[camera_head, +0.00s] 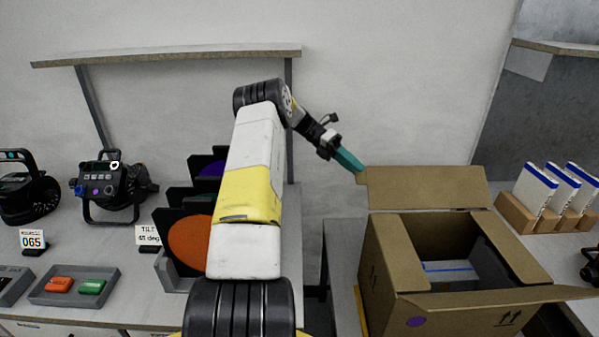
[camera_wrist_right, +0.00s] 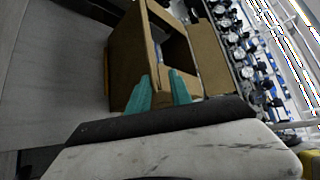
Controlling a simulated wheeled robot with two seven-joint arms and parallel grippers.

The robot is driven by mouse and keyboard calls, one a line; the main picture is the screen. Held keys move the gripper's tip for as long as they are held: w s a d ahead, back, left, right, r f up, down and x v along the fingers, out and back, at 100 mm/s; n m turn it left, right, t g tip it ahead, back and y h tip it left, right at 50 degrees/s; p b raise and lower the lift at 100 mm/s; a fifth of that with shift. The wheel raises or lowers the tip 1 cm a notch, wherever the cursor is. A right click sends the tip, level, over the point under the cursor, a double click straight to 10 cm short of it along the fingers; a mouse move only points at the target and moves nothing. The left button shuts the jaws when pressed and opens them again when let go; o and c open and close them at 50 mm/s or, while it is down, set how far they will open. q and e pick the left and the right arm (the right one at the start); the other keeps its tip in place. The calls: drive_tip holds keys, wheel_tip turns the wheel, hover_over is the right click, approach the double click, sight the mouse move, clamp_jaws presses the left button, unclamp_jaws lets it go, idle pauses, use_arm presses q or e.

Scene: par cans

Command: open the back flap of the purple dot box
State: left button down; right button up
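The purple dot box (camera_head: 378,270) is an open brown carton at the lower right in the head view, with a purple dot (camera_head: 416,321) on its front. Its back flap (camera_head: 425,188) stands up and leans outward behind the opening, clear of it. My right gripper (camera_head: 348,160) has teal fingers that end at the flap's upper left corner; whether they touch it I cannot tell. My left gripper is not in view.
A white item with a blue stripe (camera_head: 450,271) lies inside the box. A wooden rack (camera_head: 515,212) with white and blue panels stands right of it. On the left table are a black lamp (camera_head: 110,190), colour filters (camera_head: 188,243) and a grey tray (camera_head: 42,291).

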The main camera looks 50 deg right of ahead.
drive_tip(key=s+a+r, duration=0.1)
drive_tip(key=s+a, duration=0.1)
drive_tip(key=a, duration=0.5)
drive_tip(key=s+a+r, duration=0.2)
drive_tip(key=s+a, duration=0.1)
drive_tip(key=a, duration=0.5)
drive_tip(key=shift+s, duration=0.1)
drive_tip(key=shift+c, duration=0.4)
